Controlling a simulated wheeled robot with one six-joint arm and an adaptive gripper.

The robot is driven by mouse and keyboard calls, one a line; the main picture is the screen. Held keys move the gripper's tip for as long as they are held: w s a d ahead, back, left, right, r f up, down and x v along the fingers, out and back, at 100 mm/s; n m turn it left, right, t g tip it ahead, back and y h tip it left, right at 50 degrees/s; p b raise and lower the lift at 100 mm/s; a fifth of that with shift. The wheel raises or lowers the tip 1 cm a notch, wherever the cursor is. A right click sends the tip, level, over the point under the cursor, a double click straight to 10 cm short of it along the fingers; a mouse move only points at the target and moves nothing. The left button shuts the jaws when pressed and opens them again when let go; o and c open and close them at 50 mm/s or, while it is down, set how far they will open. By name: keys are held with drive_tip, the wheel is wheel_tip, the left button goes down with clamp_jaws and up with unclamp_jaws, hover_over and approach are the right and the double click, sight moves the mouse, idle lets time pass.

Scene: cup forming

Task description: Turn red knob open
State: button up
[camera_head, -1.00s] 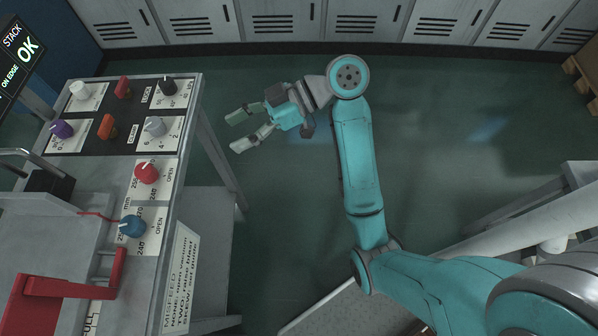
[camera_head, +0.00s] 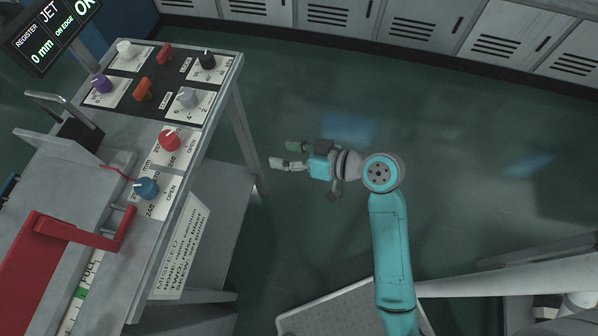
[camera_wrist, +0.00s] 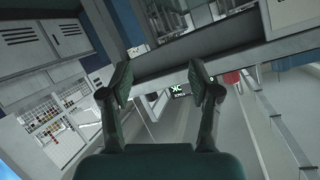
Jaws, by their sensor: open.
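The red knob (camera_head: 169,139) sits on a white label plate marked OPEN, on the right side of the control panel. Its white pointer mark shows on top. My gripper (camera_head: 280,154) is open and empty, to the right of the panel and clear of it, with its fingers pointing left toward the panel. In the wrist view my gripper's two fingers (camera_wrist: 168,84) are spread apart with nothing between them. I cannot make out the red knob for certain in the wrist view.
A blue knob (camera_head: 146,188) sits just below the red one. Purple (camera_head: 101,83), grey (camera_head: 187,97), black (camera_head: 207,60) and white knobs and two red-orange switches sit above. A red handle (camera_head: 80,232) stands lower left. Open floor lies between panel and lockers (camera_head: 430,25).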

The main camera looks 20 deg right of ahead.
drive_tip(key=s+d+f+m+t+h, duration=0.1)
drive_tip(key=s+f+m+h, duration=0.1)
drive_tip(key=s+f, duration=0.1)
drive_tip(key=shift+s+d+f+m+t+h, duration=0.2)
drive_tip(key=shift+s+f+m+t+h, duration=0.15)
drive_tip(key=shift+f, duration=0.55)
drive_tip(key=shift+w+a+r, duration=0.1)
